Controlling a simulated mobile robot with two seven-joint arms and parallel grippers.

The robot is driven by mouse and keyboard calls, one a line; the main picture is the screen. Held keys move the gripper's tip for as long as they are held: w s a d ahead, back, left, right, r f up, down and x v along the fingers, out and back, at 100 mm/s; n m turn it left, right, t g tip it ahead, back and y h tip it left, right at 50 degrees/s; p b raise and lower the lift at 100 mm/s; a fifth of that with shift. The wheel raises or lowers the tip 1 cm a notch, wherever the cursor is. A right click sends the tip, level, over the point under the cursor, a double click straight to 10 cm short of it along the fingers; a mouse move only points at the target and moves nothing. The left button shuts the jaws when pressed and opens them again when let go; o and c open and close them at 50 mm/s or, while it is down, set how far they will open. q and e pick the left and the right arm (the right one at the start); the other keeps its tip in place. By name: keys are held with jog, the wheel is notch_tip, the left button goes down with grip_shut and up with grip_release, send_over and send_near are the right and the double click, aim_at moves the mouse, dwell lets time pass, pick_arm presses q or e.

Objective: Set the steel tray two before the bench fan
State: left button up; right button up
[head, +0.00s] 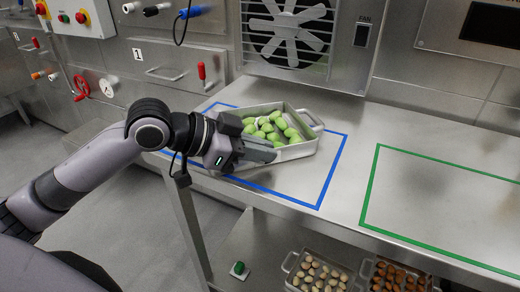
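A steel tray (297,152) filled with green pasta pieces stands on the steel bench, inside the blue outline and before the bench fan (290,32). It sits at a slant, with one handle showing at its right end. No number shows on it, so I cannot tell if it is tray two. My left gripper (268,151) is at the tray's near left corner, its fingers over or against the wall there. The gripper hides that corner and any handle there. I cannot tell whether the fingers are closed on the tray. My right gripper is out of view.
A blue outline (333,172) and an empty green outline (368,187) mark the bench top (375,125). On the shelf below stand a tray of pale pasta (290,262) and a tray of brown pasta (364,272). A wall panel with red knobs (80,17) is at left.

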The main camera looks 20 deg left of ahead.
pick_arm(q)
jog(key=o, duration=0.4)
jog(key=v, duration=0.7)
jog(key=shift+f, duration=0.15)
jog(key=shift+b+v, duration=0.45)
jog(key=shift+v, duration=0.65)
jog(key=shift+b+v, duration=0.65)
jog(key=shift+v, duration=0.8)
jog(key=shift+w+r, duration=0.1)
jog(key=shift+r, duration=0.15)
